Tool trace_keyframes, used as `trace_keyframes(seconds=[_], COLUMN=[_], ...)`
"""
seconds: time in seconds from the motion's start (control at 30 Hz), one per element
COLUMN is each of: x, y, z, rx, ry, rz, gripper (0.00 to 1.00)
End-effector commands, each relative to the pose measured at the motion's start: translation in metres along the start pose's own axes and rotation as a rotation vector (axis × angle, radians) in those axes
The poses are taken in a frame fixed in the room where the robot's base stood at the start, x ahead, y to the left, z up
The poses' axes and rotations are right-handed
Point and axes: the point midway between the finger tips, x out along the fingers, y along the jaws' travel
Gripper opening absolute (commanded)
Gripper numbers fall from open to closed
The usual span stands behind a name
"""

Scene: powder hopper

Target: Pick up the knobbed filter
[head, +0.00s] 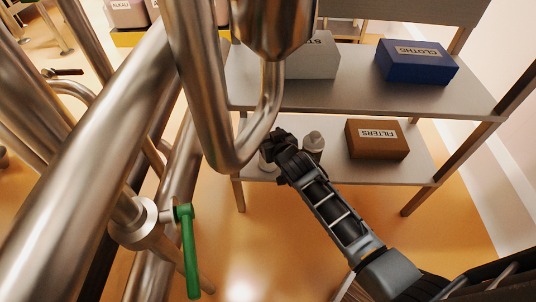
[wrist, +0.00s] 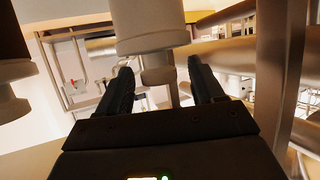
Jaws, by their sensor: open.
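Two pale filters stand on the lower shelf in the head view. The right one (head: 313,142) has a rounded knob on top and stands just right of my gripper (head: 277,150). The left one (head: 266,162) is mostly hidden behind my gripper. In the wrist view, a pale cylindrical filter (wrist: 150,28) with a short narrow stub (wrist: 158,76) lies between and beyond the fingers of my gripper (wrist: 160,68). The fingers are open, and I cannot tell whether they touch it. Part of another knobbed body (wrist: 12,85) shows at the left edge.
The upper shelf (head: 345,95) holds a blue CLOTHS box (head: 417,62) and a grey box (head: 312,58). A large bent steel pipe (head: 215,120) passes close left of my gripper. A green valve handle (head: 188,250) is lower left.

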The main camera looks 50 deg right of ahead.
Motion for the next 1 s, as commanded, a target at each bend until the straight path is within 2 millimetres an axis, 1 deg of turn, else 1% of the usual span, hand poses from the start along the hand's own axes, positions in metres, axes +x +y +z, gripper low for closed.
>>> trace_keyframes(seconds=[0.03, 0.1, 0.33, 1.0], x=[0.0051, 0.0082, 0.0084, 0.0081], y=[-0.0003, -0.0002, -0.0001, 0.0], z=[0.0008, -0.0001, -0.0003, -0.0001], rx=[0.001, 0.001, 0.0, 0.0], ry=[0.0, 0.001, 0.0, 0.0], rz=[0.0, 0.0, 0.0, 0.0], gripper=[0.67, 0.67, 0.67, 0.03])
